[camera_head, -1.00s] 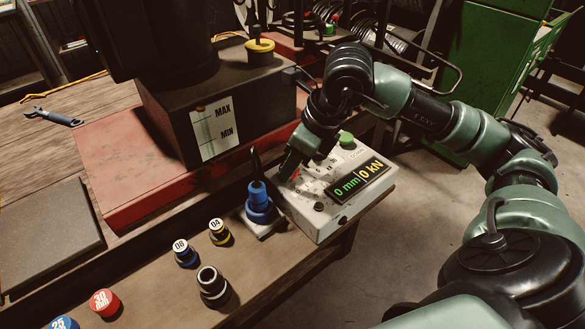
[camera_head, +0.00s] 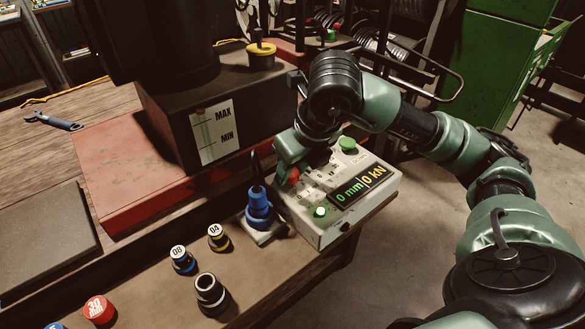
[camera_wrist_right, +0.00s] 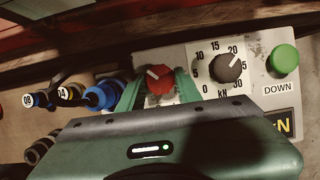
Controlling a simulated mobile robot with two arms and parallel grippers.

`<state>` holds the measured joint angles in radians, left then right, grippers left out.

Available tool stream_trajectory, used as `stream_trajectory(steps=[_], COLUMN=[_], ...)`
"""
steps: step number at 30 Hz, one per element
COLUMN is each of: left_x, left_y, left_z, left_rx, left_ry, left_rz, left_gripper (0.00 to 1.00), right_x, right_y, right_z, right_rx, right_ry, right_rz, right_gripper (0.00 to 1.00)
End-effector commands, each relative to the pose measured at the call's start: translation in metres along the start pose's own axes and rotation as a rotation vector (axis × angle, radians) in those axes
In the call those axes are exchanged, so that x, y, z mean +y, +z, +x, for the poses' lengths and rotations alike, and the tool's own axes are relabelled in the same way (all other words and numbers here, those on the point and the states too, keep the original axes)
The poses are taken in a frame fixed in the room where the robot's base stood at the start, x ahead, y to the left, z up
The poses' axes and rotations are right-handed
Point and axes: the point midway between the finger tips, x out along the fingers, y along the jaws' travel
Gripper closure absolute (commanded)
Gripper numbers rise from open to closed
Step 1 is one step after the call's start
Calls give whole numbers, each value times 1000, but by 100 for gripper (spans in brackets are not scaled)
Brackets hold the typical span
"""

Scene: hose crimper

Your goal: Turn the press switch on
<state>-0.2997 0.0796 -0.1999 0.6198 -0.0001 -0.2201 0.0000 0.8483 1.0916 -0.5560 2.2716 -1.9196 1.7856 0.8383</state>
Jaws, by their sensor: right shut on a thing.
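The control box (camera_head: 312,237) sits at the table's edge, its display (camera_head: 364,194) reading "0 mm | 0 kN". Its red switch knob (camera_head: 293,174) is partly covered by my right gripper (camera_head: 287,168). In the right wrist view the red knob (camera_wrist_right: 159,74) sits between the two green fingers of my right gripper (camera_wrist_right: 158,88), which is shut on it. The knob's white mark points up and left there. A small green lamp (camera_head: 319,212) on the box glows. My left gripper is not in view.
A black dial (camera_wrist_right: 228,67) and a green DOWN button (camera_wrist_right: 284,59) lie right of the knob. A blue fitting (camera_head: 259,206) stands close to the box's left side. Small labelled fittings (camera_head: 218,238) stand on the table. The black press base (camera_head: 172,128) is behind.

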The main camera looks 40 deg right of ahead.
Motion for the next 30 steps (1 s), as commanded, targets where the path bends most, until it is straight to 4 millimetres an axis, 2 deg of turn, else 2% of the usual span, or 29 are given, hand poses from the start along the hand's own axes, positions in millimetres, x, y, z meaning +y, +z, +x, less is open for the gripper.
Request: stream_trajectory(steps=[7,8,10,21,23,30], left_x=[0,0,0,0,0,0], left_y=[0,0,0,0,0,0], left_z=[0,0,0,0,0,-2], left_rx=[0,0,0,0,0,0], left_ry=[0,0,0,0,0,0], left_rz=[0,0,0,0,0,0], left_gripper=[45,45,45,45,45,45], right_x=[0,0,0,0,0,0], right_y=[0,0,0,1,1,2], right_z=[0,0,0,-4,-10,-51], right_rx=[-1,-1,-1,-2,-2,-6], right_ry=[-1,-1,-1,0,0,0], right_rz=[3,3,2,1,1,1], right_gripper=[100,63,45,45,45,45])
